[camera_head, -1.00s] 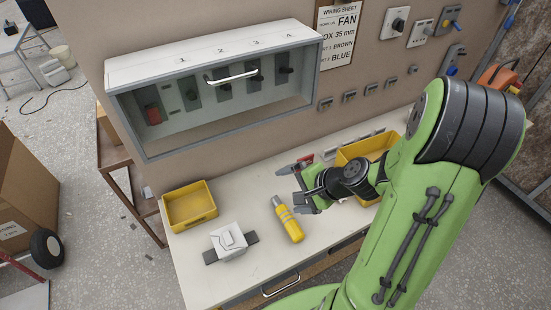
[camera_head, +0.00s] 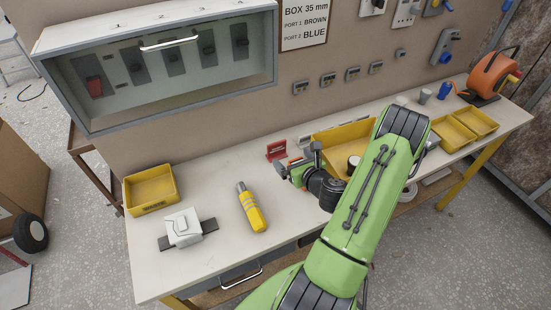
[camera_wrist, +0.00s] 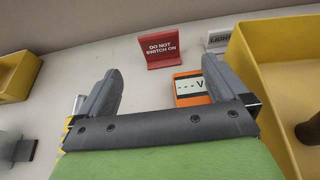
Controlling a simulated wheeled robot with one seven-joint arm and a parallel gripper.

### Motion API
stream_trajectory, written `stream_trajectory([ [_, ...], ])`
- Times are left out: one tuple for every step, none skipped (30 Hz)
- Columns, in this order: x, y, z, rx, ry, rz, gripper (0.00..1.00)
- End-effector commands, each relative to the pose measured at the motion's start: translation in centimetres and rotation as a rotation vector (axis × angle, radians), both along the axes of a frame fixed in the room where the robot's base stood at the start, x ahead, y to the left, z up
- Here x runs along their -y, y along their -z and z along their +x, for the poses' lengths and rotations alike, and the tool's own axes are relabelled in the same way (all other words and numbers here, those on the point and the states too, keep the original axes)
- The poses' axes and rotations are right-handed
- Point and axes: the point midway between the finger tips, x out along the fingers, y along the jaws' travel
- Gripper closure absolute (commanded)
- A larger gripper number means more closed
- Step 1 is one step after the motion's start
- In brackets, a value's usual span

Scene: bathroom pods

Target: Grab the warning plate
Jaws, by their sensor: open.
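The warning plate (camera_head: 276,150) is a small red upright sign on the white bench, near the wall. In the wrist view the warning plate (camera_wrist: 160,49) reads "DO NOT SWITCH ON" and stands on a red foot. My gripper (camera_head: 293,167) is just in front of it, low over the bench. In the wrist view my gripper (camera_wrist: 162,85) has its two grey fingers wide apart with nothing held. The plate lies beyond the fingertips, roughly in line with the gap, apart from both.
An orange meter (camera_wrist: 192,86) lies close to the right finger. A yellow bin (camera_head: 345,137) stands right of my gripper, and another yellow bin (camera_head: 151,188) at the left. A yellow tool (camera_head: 252,207) and a white box (camera_head: 183,227) lie in front.

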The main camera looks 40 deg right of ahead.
Motion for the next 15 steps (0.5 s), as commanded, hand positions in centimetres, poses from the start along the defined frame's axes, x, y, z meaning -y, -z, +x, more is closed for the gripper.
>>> stream_trajectory([
  [0.2, 0.5, 1.4, -0.004, -0.012, -0.005, 0.00],
  [0.3, 0.7, 2.1, -0.001, -0.012, -0.005, 0.00],
  [0.6, 1.0, 3.0, -0.003, -0.012, -0.005, 0.00],
  [0.8, 1.2, 3.7, -0.002, -0.012, -0.007, 0.00],
  [1.0, 1.5, 4.3, -0.002, -0.012, -0.007, 0.00],
  [1.2, 1.8, 5.0, -0.001, -0.011, -0.006, 0.00],
  [1.4, 2.0, 5.5, -0.002, -0.010, -0.006, 0.00],
  [1.6, 2.2, 5.9, -0.003, -0.009, -0.006, 0.00],
  [1.7, 2.4, 6.3, -0.003, -0.008, -0.003, 0.00],
  [1.8, 2.6, 6.5, -0.003, -0.007, -0.004, 0.00],
  [1.8, 2.7, 6.8, -0.004, -0.007, -0.003, 0.00],
  [1.9, 2.9, 7.3, -0.003, -0.008, -0.003, 0.00],
  [2.0, 3.1, 7.7, -0.002, -0.008, -0.004, 0.00],
  [2.2, 3.3, 8.2, -0.001, -0.010, -0.005, 0.00],
  [2.4, 3.7, 8.9, -0.003, -0.010, -0.005, 0.00],
])
